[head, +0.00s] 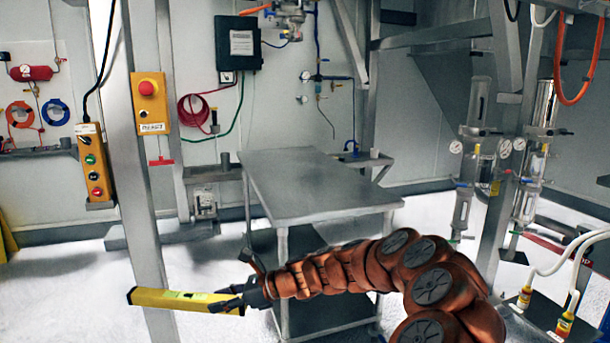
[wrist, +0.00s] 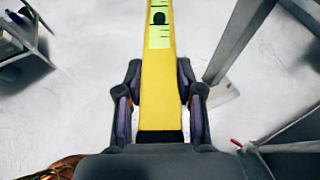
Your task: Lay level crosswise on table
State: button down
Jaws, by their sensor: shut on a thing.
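My gripper (head: 240,297) is shut on the yellow level (head: 165,298), near one end of it. The level points left in the head view, held in the air over the white floor, in front of and to the left of the table. In the wrist view the level (wrist: 159,95) runs straight up from between the two fingers of my gripper (wrist: 160,100), with a pale green vial window on it. The grey metal table (head: 310,185) stands behind my arm. Its top looks bare.
A grey post (head: 140,190) rises close behind the level, with a red emergency button box (head: 150,103) on it. A yellow pendant (head: 93,165) hangs to its left. Clear cylinders with gauges (head: 465,190) stand right of the table. A lower shelf (head: 330,315) sits under the tabletop.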

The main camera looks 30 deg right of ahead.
aim_at(326, 198)
jog(key=u, duration=0.1)
jog(key=i, duration=1.85)
